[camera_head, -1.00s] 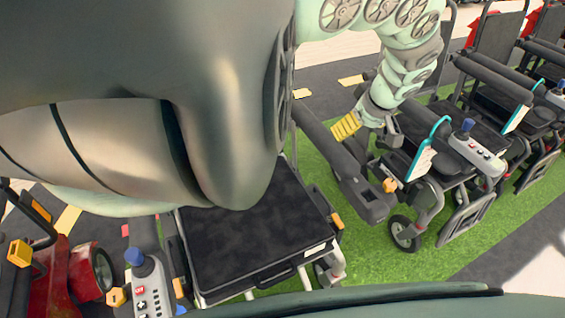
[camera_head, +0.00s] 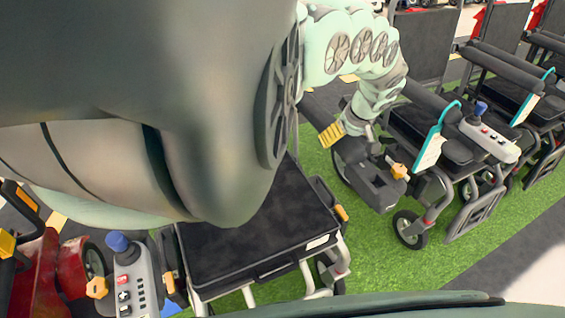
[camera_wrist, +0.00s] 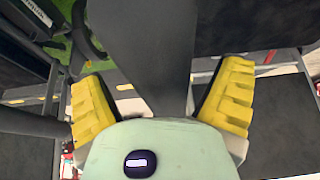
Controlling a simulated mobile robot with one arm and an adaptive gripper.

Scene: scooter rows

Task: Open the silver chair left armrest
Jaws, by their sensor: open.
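The silver-framed chair with a black seat (camera_head: 255,235) stands directly in front of me. Its long dark left armrest (camera_head: 372,185) is on the picture's right side of the seat, swung outward from it, with a bulky front end near the neighbouring chair. My gripper (camera_head: 345,135) is at the armrest's middle, and one yellow finger shows there. In the wrist view the dark armrest (camera_wrist: 150,45) runs between the two open yellow fingers of my gripper (camera_wrist: 160,95). I cannot tell whether either finger touches it. My arm hides the chair's back.
A chair with a grey control box (camera_head: 488,138) and a teal-edged tag (camera_head: 432,148) stands close on the right, with more chairs behind it. A red scooter (camera_head: 48,270) is at lower left, beside a joystick box (camera_head: 130,280). Green floor (camera_head: 370,270) is free in front.

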